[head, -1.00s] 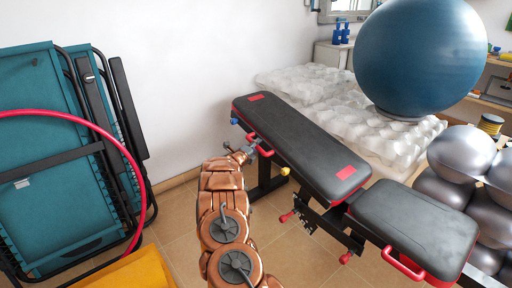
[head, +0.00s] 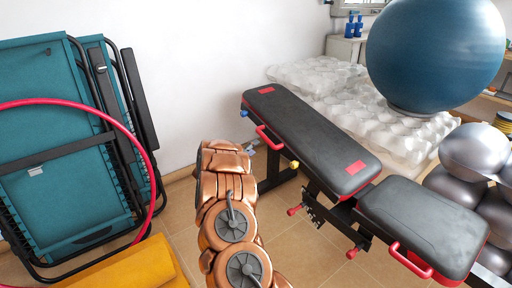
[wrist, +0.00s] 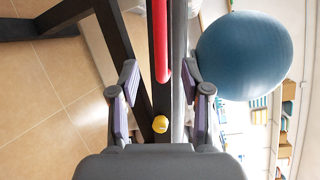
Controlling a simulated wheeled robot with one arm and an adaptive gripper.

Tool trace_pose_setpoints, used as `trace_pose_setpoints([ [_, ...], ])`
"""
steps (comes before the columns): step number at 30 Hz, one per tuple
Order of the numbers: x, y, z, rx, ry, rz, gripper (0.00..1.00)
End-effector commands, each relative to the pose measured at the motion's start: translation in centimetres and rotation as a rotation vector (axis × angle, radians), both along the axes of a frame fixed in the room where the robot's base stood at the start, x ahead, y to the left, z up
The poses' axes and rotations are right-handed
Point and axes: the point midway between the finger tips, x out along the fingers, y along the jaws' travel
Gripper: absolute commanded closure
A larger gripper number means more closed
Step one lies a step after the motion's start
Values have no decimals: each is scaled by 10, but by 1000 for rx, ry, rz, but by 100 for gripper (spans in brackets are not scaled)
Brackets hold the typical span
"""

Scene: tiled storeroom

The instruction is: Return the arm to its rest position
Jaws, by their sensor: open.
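My copper-coloured arm (head: 228,215) rises from the bottom middle of the head view, its links bunched close together. My gripper is mostly hidden behind these links there. In the wrist view my gripper (wrist: 161,92) shows both fingers spread apart, with nothing held between them. The black weight bench (head: 312,140) with red patches lies beyond and to the right of the arm. In the wrist view its dark frame, a red handle (wrist: 160,40) and a yellow knob (wrist: 160,124) show behind the fingers. I cannot tell the distance from fingers to bench.
Teal folded loungers (head: 65,150) and a pink hoop (head: 100,112) stand at left, above a yellow block (head: 130,268). A blue ball (head: 435,50) rests on whitish bubbled sheets (head: 345,95). Silver balls (head: 470,150) lie at right. Some tiled floor (head: 180,215) is clear.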

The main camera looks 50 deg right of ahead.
Motion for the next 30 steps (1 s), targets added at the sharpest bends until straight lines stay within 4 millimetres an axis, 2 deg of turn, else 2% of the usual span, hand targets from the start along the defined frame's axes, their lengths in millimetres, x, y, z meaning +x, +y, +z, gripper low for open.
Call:
trace_pose_setpoints([
  [23, 1, 7, 3, 4, 2, 8, 53],
  [26, 15, 18, 14, 27, 16, 57, 53],
  [29, 42, 42, 39, 67, 47, 153, 53],
  [30, 55, 56, 51, 85, 65, 207, 53],
])
